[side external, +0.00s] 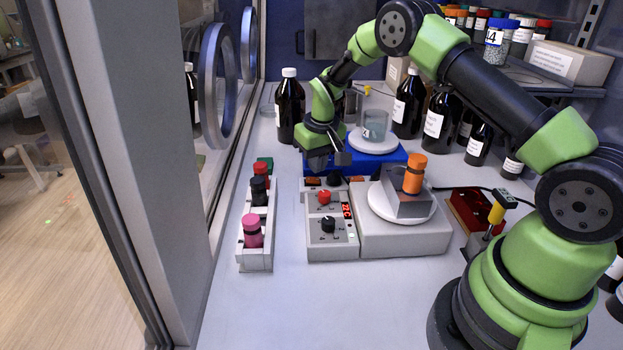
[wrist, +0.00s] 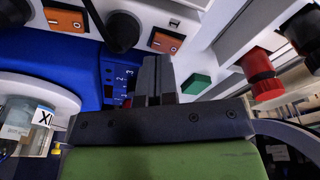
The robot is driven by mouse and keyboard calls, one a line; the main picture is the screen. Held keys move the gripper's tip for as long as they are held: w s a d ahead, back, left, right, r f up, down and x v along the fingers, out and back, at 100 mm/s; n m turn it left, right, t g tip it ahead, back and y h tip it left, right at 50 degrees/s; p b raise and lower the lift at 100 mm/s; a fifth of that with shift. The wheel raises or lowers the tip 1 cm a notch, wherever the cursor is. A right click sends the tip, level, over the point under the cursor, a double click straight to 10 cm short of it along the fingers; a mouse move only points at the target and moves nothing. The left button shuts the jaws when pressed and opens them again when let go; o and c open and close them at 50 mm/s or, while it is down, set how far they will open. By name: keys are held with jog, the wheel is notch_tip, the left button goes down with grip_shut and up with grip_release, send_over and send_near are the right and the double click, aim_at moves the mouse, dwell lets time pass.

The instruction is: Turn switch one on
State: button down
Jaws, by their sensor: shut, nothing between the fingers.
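In the wrist view one rocker (wrist: 65,20) is at the upper left and the other rocker (wrist: 165,41) is near the top middle, just beyond my fingertips. I cannot tell which one is switch one or read their positions. The black knob (wrist: 122,32) is between them. My gripper (side external: 338,158) is over the left part of the blue device, with its fingers together and empty; they also show in the wrist view (wrist: 156,75). Their contact with the device is unclear.
A white rack (side external: 255,225) with black and pink capped vials stands at left. A grey hotplate (side external: 405,237) with a red knob (side external: 324,197) is in front, carrying an orange-capped vial (side external: 414,174). A glass beaker (side external: 374,125) stands on the blue device. Brown bottles (side external: 290,107) stand behind.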

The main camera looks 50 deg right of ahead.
jog(key=shift+r, duration=2.4)
notch_tip(320, 180, up, 9)
jog(key=t, duration=0.1)
send_over(317, 180)
jog(key=s+a, duration=0.3)
jog(key=s+a+r+t, duration=0.2)
jog(key=s+a+r, duration=0.2)
jog(key=s+r, duration=0.35)
jog(key=s+a+r+t+y, duration=0.1)
jog(key=s+a, duration=0.1)
jog(key=s, duration=0.6)
jog(key=s+a+r+m+t+y, duration=0.1)
jog(key=s+a+r, duration=0.1)
jog(key=s, duration=0.6)
jog(key=shift+s+a, duration=0.35)
jog(key=shift+a, duration=0.4)
